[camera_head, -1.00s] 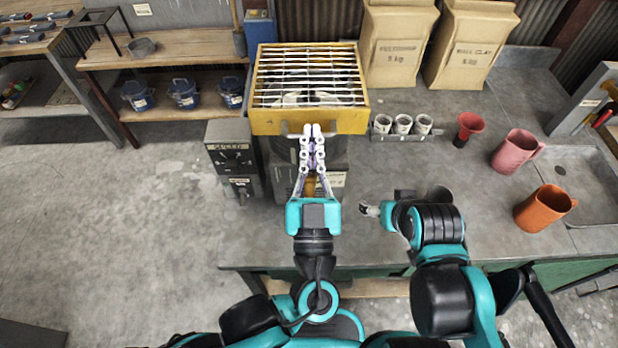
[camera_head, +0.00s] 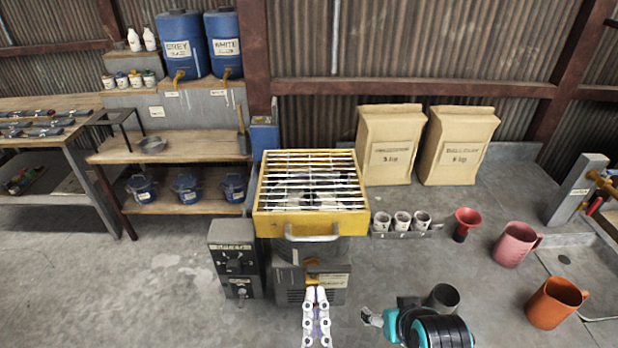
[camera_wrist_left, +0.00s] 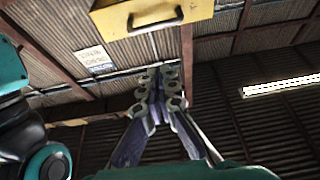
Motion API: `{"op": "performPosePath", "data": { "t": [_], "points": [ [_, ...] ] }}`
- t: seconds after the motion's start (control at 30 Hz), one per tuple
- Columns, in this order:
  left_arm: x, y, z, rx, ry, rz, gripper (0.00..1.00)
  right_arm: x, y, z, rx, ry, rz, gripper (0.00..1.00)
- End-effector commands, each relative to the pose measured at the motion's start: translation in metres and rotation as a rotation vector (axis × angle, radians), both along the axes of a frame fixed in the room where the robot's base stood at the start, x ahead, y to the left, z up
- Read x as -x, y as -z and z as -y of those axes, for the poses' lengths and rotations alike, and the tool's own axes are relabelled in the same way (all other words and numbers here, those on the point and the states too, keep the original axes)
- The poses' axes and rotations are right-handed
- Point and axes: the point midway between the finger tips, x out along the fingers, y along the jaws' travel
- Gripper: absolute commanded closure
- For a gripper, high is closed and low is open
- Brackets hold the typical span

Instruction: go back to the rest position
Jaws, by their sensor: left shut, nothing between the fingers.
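My left gripper (camera_head: 316,295) is at the bottom middle of the head view, in front of the grey machine with the yellow-framed rack. Its fingers are shut with nothing between them. In the left wrist view the left gripper's fingers (camera_wrist_left: 160,75) point up and meet at the tips, below the yellow tray front with its grey handle. My right gripper (camera_head: 370,317) shows small and side-on at the end of my right arm, over the grey bench. Its fingers are too small to tell whether they are open.
The yellow-framed rack (camera_head: 263,222) stands on the machine ahead. A grey control box (camera_head: 238,262) is to its left. Small white cups (camera_head: 401,222), a red funnel (camera_head: 465,220), a pink jug (camera_head: 514,245) and an orange jug (camera_head: 553,303) stand on the bench to the right. Two paper bags (camera_head: 455,150) stand behind.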

Motion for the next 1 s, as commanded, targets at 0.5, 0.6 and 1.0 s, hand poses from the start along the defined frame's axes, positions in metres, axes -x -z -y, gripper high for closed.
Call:
{"op": "performPosePath", "data": {
  "t": [0.5, 0.6, 1.0],
  "points": [
    [-0.099, 0.136, -0.124, -0.321, -0.369, -0.819, 1.00, 0.000, 0.000, 0.000, 0.000, 0.000, 0.000, 0.25],
    [-0.097, 0.167, -0.153, -0.325, -0.360, -1.037, 1.00, 0.000, 0.000, 0.000, 0.000, 0.000, 0.000, 0.25],
    [-0.072, 0.190, -0.193, -0.063, -0.065, -1.394, 1.00, 0.000, 0.000, 0.000, 0.000, 0.000, 0.000, 0.25]
  ]
}}
